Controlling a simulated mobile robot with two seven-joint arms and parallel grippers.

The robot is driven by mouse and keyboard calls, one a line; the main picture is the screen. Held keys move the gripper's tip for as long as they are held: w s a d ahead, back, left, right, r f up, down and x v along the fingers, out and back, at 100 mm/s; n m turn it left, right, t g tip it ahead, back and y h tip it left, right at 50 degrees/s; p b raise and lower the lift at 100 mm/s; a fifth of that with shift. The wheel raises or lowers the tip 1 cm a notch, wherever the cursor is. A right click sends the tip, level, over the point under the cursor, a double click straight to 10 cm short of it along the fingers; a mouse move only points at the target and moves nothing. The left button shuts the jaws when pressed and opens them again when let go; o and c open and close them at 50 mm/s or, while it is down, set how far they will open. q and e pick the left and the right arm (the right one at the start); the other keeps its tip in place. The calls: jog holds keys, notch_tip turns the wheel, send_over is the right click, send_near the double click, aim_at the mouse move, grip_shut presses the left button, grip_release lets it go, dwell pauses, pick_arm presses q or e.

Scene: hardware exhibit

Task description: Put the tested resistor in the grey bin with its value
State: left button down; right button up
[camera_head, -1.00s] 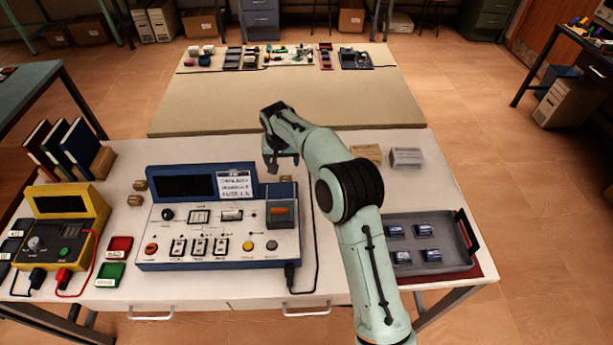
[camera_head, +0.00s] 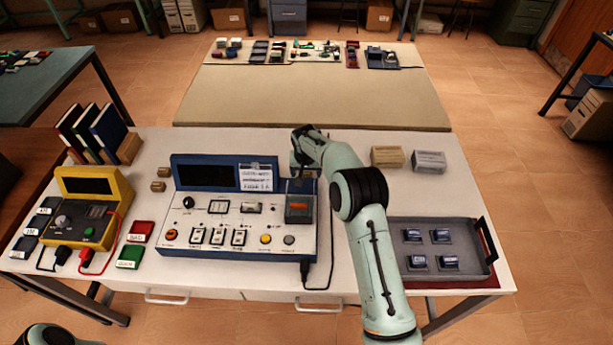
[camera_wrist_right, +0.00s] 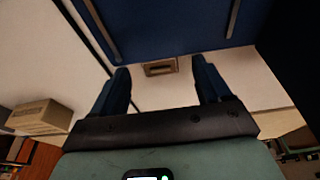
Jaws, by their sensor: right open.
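My right gripper (camera_head: 303,176) is at the back right of the blue-and-white tester (camera_head: 232,230), just behind its orange-and-grey socket block (camera_head: 299,208). In the right wrist view its two fingers (camera_wrist_right: 163,88) are apart with nothing between them. Small dark labelled bins (camera_head: 45,206) stand at the left table edge beside the yellow meter (camera_head: 88,208); their label text is too small to read surely. No resistor can be made out for certain. Several small blue parts (camera_head: 440,236) sit in the grey tray (camera_head: 425,273) at the right. My left gripper is out of view.
Books (camera_head: 106,130) stand at the back left. Two small boxes (camera_head: 387,157) (camera_head: 429,161) are at the back right. A black cable (camera_head: 331,235) runs beside the tester.

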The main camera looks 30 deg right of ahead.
aim_at(306, 175)
jog(key=x, duration=0.2)
jog(key=shift+w+d+f, duration=0.1)
jog(key=shift+w+f, duration=0.2)
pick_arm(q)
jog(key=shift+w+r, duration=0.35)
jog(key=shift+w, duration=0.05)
pick_arm(e)
jog(key=shift+s, duration=0.1)
